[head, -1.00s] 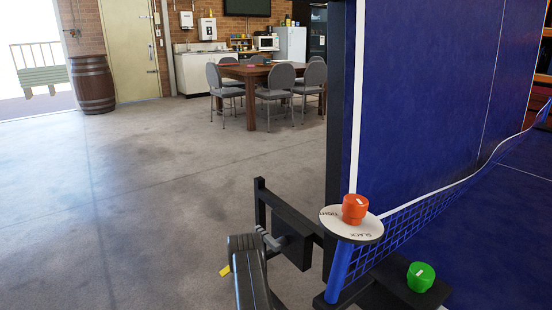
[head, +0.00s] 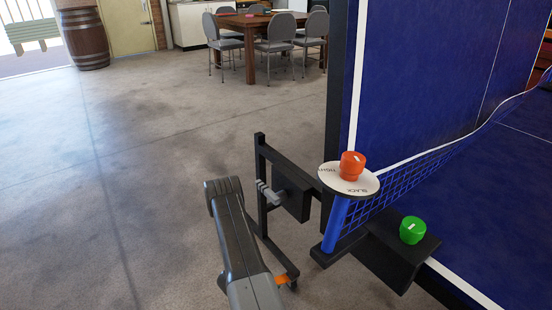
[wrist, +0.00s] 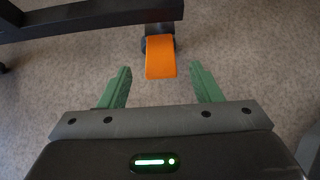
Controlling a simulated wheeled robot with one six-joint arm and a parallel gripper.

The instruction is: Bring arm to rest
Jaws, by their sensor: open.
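My arm (head: 236,240) reaches down at the bottom centre of the head view, beside the black frame of the table-tennis table. My gripper does not show in the head view. In the wrist view my gripper (wrist: 160,72) points down at the floor with its two green fingers spread apart and nothing held. An orange tab (wrist: 161,58) on a caster by a black bar (wrist: 95,18) lies beyond the gap between the fingertips. An orange piece (head: 282,279) also shows low beside my arm in the head view.
The upright blue table (head: 425,60) fills the right, with a net (head: 400,190), an orange knob (head: 352,165) on a white disc and a green knob (head: 413,230). The concrete floor on the left is clear. A dining table (head: 262,22) with chairs and a barrel (head: 85,38) stand behind.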

